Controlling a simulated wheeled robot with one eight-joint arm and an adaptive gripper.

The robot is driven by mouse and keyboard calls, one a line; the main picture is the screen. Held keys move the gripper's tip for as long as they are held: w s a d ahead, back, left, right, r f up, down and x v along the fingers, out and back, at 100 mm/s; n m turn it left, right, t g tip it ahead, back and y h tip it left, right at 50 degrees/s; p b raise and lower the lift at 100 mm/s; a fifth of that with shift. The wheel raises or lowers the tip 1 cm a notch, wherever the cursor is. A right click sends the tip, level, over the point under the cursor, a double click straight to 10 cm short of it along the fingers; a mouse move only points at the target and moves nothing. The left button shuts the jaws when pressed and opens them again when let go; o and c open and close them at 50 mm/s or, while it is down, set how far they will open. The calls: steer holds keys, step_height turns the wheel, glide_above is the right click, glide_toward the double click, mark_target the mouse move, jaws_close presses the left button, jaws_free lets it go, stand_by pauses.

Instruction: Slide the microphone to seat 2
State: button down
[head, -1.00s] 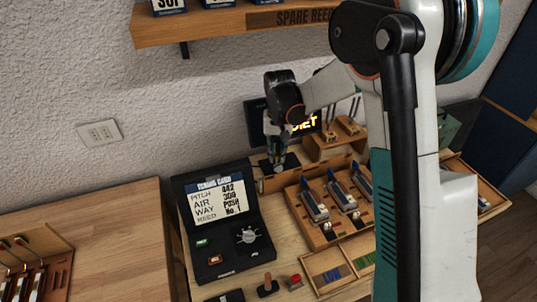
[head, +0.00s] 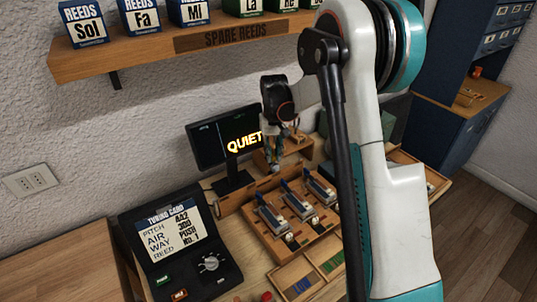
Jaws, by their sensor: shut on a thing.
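My gripper (head: 274,166) points down at the back of the bench, just right of the screen, by a wooden rail (head: 240,197). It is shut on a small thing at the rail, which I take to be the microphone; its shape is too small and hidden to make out. In front of the rail, a wooden tray (head: 262,236) holds three metal and blue reed units in a row: left (head: 273,219), middle (head: 297,204) and right (head: 319,188). My gripper is behind this row, nearest the middle unit's back end. Seat numbers are not readable.
A screen (head: 220,140) reading QUIET stands left of my gripper. A black tuning case (head: 180,255) is at the front left. A compartment box (head: 300,283) lies in front of the tray. A shelf (head: 150,57) with reed boxes hangs above.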

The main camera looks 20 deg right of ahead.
steer(key=c, duration=1.5)
jaws_free()
steer(key=shift+o, duration=0.2)
step_height(320, 180, up, 8)
steer(key=shift+f, duration=0.2)
